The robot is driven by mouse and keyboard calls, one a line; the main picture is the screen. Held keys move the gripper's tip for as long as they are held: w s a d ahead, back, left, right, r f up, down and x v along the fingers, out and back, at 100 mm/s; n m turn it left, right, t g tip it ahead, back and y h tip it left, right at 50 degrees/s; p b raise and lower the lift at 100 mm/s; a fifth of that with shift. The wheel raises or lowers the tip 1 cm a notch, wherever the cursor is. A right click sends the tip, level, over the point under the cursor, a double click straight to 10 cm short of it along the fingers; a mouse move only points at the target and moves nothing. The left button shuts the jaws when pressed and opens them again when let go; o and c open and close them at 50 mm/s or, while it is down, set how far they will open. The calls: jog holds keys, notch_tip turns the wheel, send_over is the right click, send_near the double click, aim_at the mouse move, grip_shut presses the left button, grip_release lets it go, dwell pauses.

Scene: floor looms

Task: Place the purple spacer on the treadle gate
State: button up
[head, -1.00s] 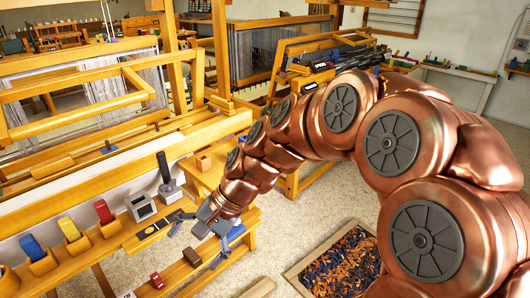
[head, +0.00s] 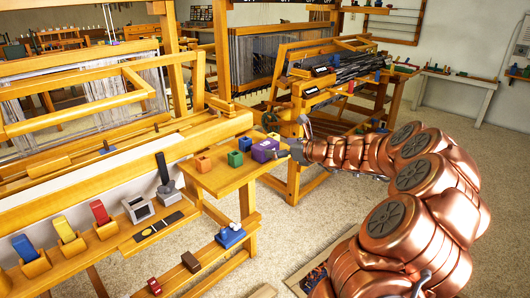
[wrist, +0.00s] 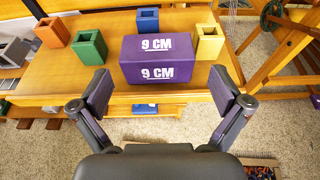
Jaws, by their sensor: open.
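The purple spacer (wrist: 158,58), a block marked "9 CM" on its top and front faces, sits near the front edge of a wooden bench in the wrist view. It also shows in the head view (head: 265,150) at the bench's right end. My gripper (wrist: 162,88) is open and empty. Its two fingers point at the spacer, one toward each side, with a gap on both sides. In the head view my gripper (head: 295,150) is just right of the spacer. I cannot tell which part is the treadle gate.
Orange (wrist: 51,32), green (wrist: 89,47), blue (wrist: 147,20) and yellow (wrist: 209,41) hollow blocks stand on the bench (wrist: 100,80) behind and beside the spacer. A lower shelf (head: 208,258) holds small items. Loom frames rise behind. Open carpet lies in front.

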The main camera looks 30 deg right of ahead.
aim_at(270, 146)
jog(key=shift+r+b+x, duration=0.1)
jog(key=shift+b+x, duration=0.15)
jog(key=shift+x, duration=1.3)
jog(key=shift+r+b+x, duration=0.15)
jog(key=shift+b+x, duration=0.1)
jog(key=shift+x, duration=1.35)
jog(key=shift+a, duration=0.2)
jog(key=c, duration=1)
